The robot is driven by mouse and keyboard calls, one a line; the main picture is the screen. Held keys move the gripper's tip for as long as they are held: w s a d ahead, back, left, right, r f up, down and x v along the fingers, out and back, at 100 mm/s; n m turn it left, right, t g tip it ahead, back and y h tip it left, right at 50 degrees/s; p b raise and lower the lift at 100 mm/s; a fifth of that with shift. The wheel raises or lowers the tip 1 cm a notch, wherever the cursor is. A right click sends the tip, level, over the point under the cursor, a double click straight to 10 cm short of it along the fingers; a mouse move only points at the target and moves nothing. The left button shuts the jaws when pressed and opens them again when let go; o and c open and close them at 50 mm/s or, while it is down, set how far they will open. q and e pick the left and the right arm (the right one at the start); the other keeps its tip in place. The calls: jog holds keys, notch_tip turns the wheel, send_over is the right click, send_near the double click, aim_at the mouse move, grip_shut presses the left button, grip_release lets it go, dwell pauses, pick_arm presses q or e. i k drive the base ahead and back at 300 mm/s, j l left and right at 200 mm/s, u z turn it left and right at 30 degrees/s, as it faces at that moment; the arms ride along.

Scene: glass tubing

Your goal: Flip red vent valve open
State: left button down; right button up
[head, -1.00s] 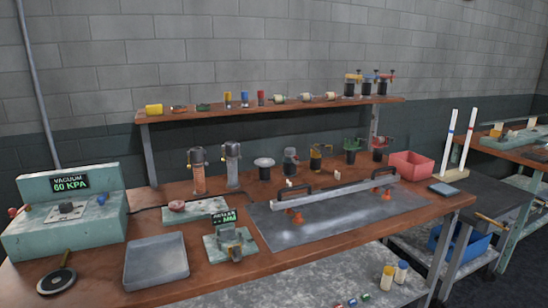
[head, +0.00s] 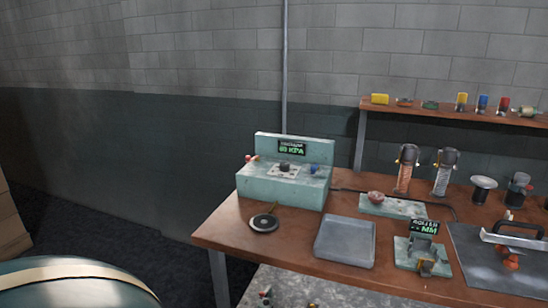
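A pale green vacuum box (head: 283,187) stands at the left end of the wooden bench, with a lit display (head: 291,148) on its raised back panel; the display seems to read 60 KPA. A small red knob (head: 250,158), likely the red vent valve, sits at the box's left side; it is too small to tell its position. A blue knob (head: 313,168) is on the right of the box top, and a dark knob (head: 284,167) is in the middle. Neither of my grippers is in the head view.
A grey tray (head: 345,242), a black disc (head: 264,222) and a small gauge with a display (head: 423,250) are on the bench (head: 215,233). Dark open floor lies left of the bench. A rounded green object with a tan band (head: 75,275) fills the lower left.

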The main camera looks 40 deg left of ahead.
aim_at(248, 159)
jog(key=u, duration=1.55)
jog(key=i+j, duration=0.25)
jog(key=j, duration=0.15)
jog(key=i+j+z, duration=0.1)
jog(key=i+j, duration=0.15)
jog(key=j, duration=0.15)
jog(key=i+j, duration=0.25)
jog(key=j, duration=0.15)
jog(key=i+j+z, duration=0.1)
jog(key=j, duration=0.3)
jog(key=i+j, duration=0.55)
jog(key=j, duration=0.3)
jog(key=i+j+z, duration=0.1)
jog(key=j, duration=0.35)
jog(key=i+j, duration=0.3)
jog(key=j, duration=0.15)
jog(key=i+z, duration=0.05)
